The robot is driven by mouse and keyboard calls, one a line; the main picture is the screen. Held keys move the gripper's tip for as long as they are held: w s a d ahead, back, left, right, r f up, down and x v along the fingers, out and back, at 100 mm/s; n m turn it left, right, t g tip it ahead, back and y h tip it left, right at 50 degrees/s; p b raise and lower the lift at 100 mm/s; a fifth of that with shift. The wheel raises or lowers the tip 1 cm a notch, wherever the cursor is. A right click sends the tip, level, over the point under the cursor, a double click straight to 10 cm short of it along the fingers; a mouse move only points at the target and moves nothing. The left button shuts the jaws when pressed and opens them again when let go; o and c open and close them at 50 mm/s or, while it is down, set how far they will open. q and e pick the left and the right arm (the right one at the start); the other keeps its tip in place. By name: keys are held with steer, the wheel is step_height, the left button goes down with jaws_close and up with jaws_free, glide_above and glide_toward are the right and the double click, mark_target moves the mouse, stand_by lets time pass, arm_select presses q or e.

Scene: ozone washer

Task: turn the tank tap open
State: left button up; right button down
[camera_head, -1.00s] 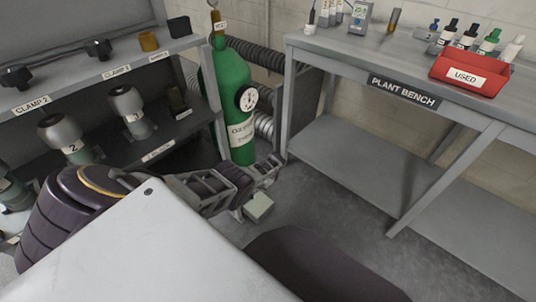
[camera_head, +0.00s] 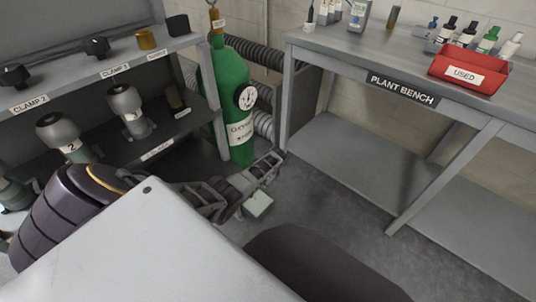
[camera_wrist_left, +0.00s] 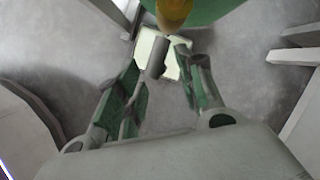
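The green oxygen tank (camera_head: 226,75) stands between the left shelf and the plant bench, with a round dial (camera_head: 246,97) on its side. A brass-coloured fitting with a small label (camera_head: 217,25) is at its top; the tap's handle is too small to make out. My left gripper (camera_head: 270,165) shows in front of the tank's lower part in the head view. A yellow-brown rounded part (camera_wrist_left: 173,12) lies just beyond the fingertips, against green (camera_wrist_left: 215,10). My right gripper is not in view.
The left shelf (camera_head: 180,50) holds clamp knobs and grey fittings. The plant bench (camera_head: 345,50) carries bottles and a red tray (camera_head: 450,85) marked USED. Dark ribbed hoses (camera_head: 262,52) run behind the tank.

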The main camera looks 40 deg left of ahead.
arm_select(q)
steer(key=v, duration=0.8)
stand_by(0.5)
steer(key=shift+d+r, duration=0.1)
steer(key=shift+r, duration=0.05)
steer(key=shift+c, duration=0.3)
